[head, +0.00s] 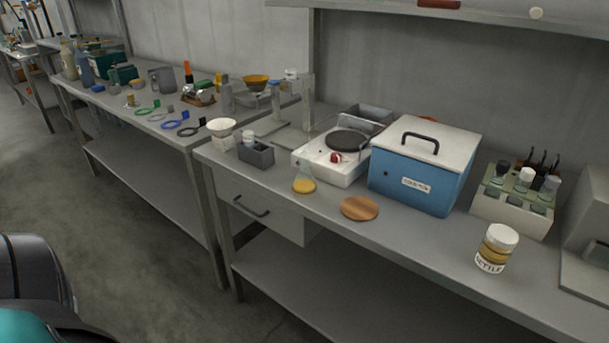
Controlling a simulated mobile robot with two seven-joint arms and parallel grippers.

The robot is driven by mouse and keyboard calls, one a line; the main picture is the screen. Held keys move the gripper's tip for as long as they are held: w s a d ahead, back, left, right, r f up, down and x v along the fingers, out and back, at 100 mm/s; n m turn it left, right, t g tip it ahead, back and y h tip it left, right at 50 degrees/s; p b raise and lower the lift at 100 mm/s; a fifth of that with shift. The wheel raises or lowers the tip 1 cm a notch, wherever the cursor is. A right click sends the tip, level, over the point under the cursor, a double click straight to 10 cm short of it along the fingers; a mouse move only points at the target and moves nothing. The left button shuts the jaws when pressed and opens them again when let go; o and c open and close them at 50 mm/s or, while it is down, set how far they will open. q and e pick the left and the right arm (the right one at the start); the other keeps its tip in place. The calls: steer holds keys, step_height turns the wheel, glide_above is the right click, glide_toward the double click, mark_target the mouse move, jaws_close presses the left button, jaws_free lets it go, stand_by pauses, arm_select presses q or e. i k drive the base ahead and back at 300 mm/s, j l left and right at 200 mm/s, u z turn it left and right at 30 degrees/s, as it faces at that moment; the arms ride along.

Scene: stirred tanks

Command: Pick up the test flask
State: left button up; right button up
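The test flask appears to be the small conical glass flask (304,180) with yellow liquid in its lower part. It stands upright on the grey bench (285,205) near the front edge, just in front of the white hotplate device (330,163). Nothing touches or covers it from the front. Neither of my grippers shows in the head view. Only a dark rounded part of mine with a teal patch is at the lower left.
A round wooden disc (360,208) lies right of the flask. A blue box with a white lid (425,170) stands behind the disc. A grey caddy (257,154) is left of the hotplate. A labelled jar (497,248) and a vial rack (515,200) are further right.

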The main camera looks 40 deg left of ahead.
mark_target(303, 184)
steer(key=j, duration=1.65)
steer(key=j+z, duration=0.1)
steer(key=j, duration=1.6)
